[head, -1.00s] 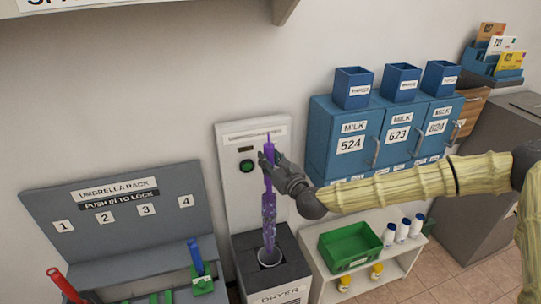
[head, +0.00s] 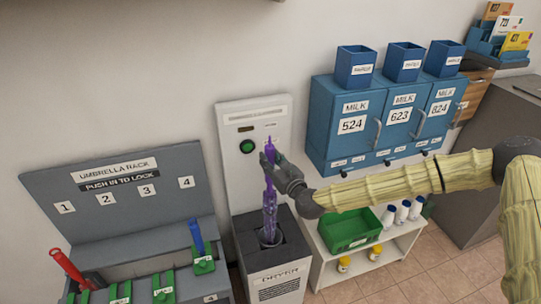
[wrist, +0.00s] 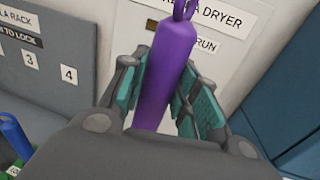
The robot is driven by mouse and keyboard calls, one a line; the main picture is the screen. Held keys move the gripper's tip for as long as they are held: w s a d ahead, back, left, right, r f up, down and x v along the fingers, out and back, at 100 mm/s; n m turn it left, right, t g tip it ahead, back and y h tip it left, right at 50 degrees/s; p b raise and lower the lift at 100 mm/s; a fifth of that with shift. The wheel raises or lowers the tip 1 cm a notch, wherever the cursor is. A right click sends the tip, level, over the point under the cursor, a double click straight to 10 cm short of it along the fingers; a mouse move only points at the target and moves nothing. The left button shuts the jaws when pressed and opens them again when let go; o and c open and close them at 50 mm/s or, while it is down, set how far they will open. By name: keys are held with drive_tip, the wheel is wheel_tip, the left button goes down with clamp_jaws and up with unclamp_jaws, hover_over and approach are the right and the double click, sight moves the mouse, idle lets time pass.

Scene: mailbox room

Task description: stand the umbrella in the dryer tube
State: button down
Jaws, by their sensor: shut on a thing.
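The purple umbrella (head: 270,200) is upright in the head view. Its lower end is inside the mouth of the dryer tube (head: 279,240), on top of the grey dryer (head: 276,275). My gripper (head: 270,160) is shut on the umbrella's upper part, from the right. In the wrist view the purple umbrella (wrist: 167,65) stands between the teal finger pads of my gripper (wrist: 160,95). How deep the lower end sits in the tube is hidden.
The dryer's back panel (head: 243,180) with a green button (head: 247,146) rises close behind. The umbrella rack (head: 125,200) with a red and a blue umbrella (head: 196,237) is at left. Blue milk lockers (head: 375,120) and a shelf with a green bin (head: 348,230) are at right.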

sight(273, 214)
drive_tip(key=shift+f+b, duration=12.75)
drive_tip(key=shift+b, duration=0.1)
drive_tip(key=c, duration=1)
unclamp_jaws()
drive_tip(key=v, duration=1.2)
